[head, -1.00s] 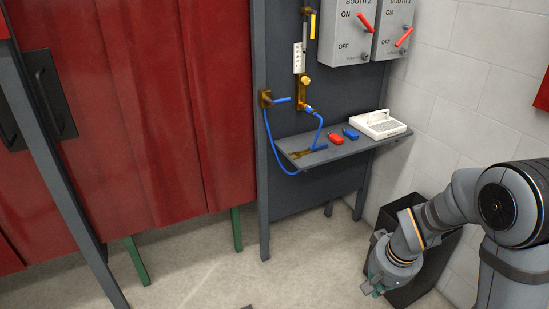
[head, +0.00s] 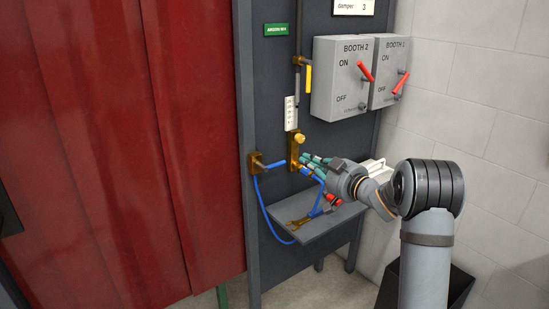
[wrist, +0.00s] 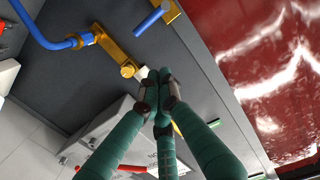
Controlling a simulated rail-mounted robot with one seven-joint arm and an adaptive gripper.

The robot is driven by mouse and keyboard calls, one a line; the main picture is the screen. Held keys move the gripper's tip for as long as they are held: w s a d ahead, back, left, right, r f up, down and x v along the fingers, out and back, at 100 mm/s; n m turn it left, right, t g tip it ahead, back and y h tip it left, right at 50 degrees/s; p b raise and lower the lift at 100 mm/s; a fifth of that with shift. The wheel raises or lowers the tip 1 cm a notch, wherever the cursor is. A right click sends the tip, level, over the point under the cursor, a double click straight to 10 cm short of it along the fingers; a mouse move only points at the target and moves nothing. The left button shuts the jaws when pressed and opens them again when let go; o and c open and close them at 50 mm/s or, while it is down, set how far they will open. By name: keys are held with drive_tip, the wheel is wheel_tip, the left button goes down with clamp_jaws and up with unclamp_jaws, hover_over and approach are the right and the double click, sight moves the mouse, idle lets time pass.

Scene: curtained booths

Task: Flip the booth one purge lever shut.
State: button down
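The grey BOOTH 1 box (head: 389,92) hangs on the dark panel, with a red lever (head: 401,82) on its front. No label reading purge is legible. A yellow handle (head: 308,78) hangs down beside a pipe. A blue lever (head: 273,165) sticks out to the right from a brass fitting (head: 255,161); in the wrist view the blue lever (wrist: 154,20) is beyond my fingertips. My gripper (head: 307,160) is right of the brass valve block (head: 294,152). In the wrist view my gripper (wrist: 160,77) has its green fingertips together, nothing visible between them.
The BOOTH 2 box (head: 338,78) with its red lever (head: 366,71) is left of BOOTH 1. A blue hose (head: 264,212) loops below the fittings. A grey shelf (head: 322,227) holds a brass-coloured tool and a red item, partly hidden. A red curtain (head: 120,150) fills the left.

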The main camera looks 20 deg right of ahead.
drive_tip(key=shift+a+r, duration=0.25)
drive_tip(key=shift+a, duration=0.15)
drive_tip(key=w+a+f+p, duration=0.2)
drive_tip(key=w+f+p, duration=0.1)
drive_tip(key=w, duration=0.7)
drive_tip(key=shift+w+a+f, duration=0.15)
drive_tip(key=shift+w+f, duration=0.15)
drive_tip(key=shift+f, duration=0.45)
